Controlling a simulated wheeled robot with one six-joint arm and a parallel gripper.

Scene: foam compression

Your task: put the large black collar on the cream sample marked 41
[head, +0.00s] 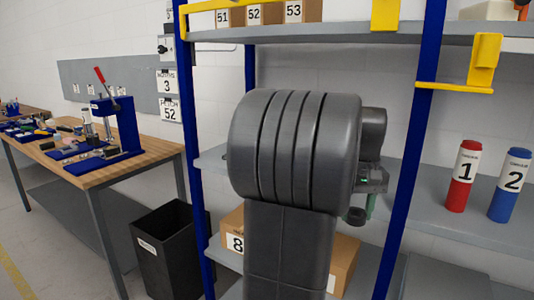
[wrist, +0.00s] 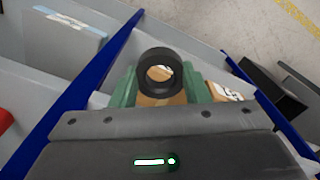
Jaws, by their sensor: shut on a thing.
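My gripper (wrist: 160,91) is shut on a black collar (wrist: 145,62), a thick ring with an open hole, held between the two green fingers in the wrist view. In the head view the collar (head: 355,216) shows as a small dark shape beside a green finger, at the right of my dark arm, in front of the shelf rack. My arm hides most of the gripper there. I cannot make out a cream sample marked 41 in either view. Small items lie on the wooden bench (head: 148,158) at the left, too small to read.
A blue press with a red lever (head: 126,125) stands on the bench. A black bin (head: 165,250) stands between bench and rack. A red cylinder marked 1 (head: 463,178) and a blue one marked 2 (head: 509,187) stand on the middle shelf (head: 440,206). Blue posts (head: 413,130) frame the rack.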

